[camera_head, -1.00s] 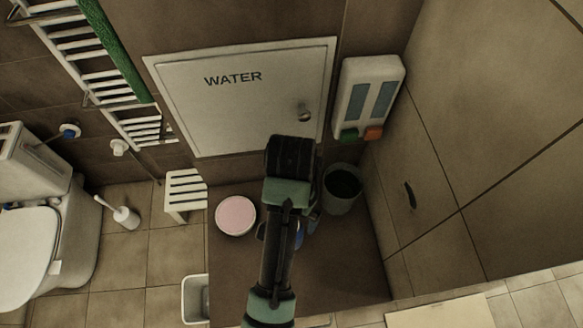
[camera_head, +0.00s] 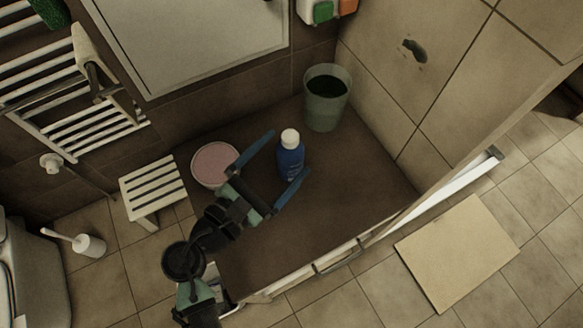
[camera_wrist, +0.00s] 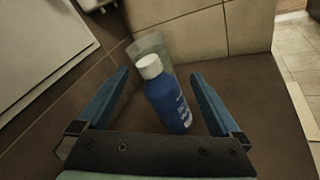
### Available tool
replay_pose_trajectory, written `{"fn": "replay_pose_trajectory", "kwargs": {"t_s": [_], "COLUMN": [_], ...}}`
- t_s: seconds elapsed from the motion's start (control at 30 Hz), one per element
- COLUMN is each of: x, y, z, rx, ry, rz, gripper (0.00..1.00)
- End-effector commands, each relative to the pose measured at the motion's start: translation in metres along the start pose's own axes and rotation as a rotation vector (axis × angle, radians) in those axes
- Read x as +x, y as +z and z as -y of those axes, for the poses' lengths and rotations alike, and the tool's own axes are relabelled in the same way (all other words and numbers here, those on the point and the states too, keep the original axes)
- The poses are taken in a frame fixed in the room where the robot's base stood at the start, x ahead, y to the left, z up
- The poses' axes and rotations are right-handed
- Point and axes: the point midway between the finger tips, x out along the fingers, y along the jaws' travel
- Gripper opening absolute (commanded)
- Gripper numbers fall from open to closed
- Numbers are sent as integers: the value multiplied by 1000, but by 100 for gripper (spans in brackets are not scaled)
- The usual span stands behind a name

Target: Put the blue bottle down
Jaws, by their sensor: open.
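The blue bottle (camera_head: 291,161) with a white cap stands upright on the brown surface (camera_head: 335,200). In the wrist view the bottle (camera_wrist: 169,103) shows between and beyond the two fingers, with a gap on each side. My gripper (camera_head: 288,155) is open, its blue fingers on either side of the bottle in the head view. In the wrist view the gripper (camera_wrist: 163,88) appears not to touch it. The bottle's base is partly hidden from clear view.
A grey-green bucket (camera_head: 326,104) stands behind the bottle near the wall corner. A round pink-topped container (camera_head: 214,164) is left of the gripper. A white slatted stool (camera_head: 152,186) is farther left. Brown surface to the right of the bottle is clear.

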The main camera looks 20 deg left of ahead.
Motion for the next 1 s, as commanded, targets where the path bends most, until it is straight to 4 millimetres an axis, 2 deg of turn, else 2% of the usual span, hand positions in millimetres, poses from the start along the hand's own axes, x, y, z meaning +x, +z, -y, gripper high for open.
{"fn": "replay_pose_trajectory", "kwargs": {"t_s": [0.03, 0.1, 0.2, 0.3, 0.37, 0.63, 0.87, 1.0], "x": [-12, -26, -40, -41, -34, 15, 34, 51], "y": [-21, -33, -43, -45, -44, -41, -41, -42], "z": [8, 15, 22, 23, 22, 14, 12, 8], "rx": [-134, -291, -437, -498, -506, -500, -500, -498], "ry": [40, 77, 112, 126, 126, 124, 125, 123], "rz": [10, 34, 62, 78, 82, 81, 79, 80], "gripper": [100, 100, 100, 100, 100, 100, 100, 100]}}
